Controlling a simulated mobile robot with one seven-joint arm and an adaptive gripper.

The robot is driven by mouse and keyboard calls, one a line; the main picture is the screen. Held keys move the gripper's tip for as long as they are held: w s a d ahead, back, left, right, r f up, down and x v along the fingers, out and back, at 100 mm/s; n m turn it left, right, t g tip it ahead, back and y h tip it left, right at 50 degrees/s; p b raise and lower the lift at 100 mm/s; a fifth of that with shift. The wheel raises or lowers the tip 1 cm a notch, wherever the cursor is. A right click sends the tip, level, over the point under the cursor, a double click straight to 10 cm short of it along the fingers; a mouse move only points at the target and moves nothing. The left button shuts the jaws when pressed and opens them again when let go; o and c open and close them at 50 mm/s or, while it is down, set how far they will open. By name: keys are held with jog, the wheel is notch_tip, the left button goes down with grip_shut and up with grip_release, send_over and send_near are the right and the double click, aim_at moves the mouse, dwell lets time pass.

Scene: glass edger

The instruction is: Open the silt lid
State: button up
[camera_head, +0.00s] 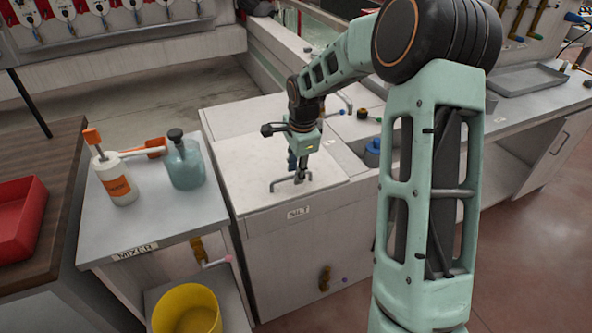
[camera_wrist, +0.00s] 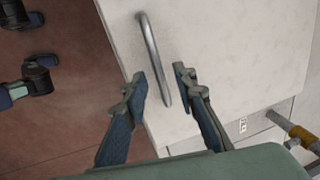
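The silt lid (camera_head: 327,178) is a flat pale panel on top of a white cabinet and lies shut. The cabinet front carries a label reading SILT (camera_head: 298,211). A grey bar handle (camera_head: 279,184) stands on the lid; it also shows in the wrist view (camera_wrist: 150,46). My gripper (camera_head: 292,170) points down over the handle. In the wrist view my gripper (camera_wrist: 160,80) is open, with one finger on each side of the handle's near end. The fingers look apart from the bar; I cannot tell their exact height over the lid.
A side table labelled MIXER (camera_head: 135,252) stands left, bearing a white bottle (camera_head: 118,183) and a blue-green jug (camera_head: 186,166). A yellow bucket (camera_head: 187,309) is below. A red tray (camera_head: 22,218) lies far left. A blue container (camera_head: 372,152) stands right of the lid.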

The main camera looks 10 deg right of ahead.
grip_shut()
dwell(0.4)
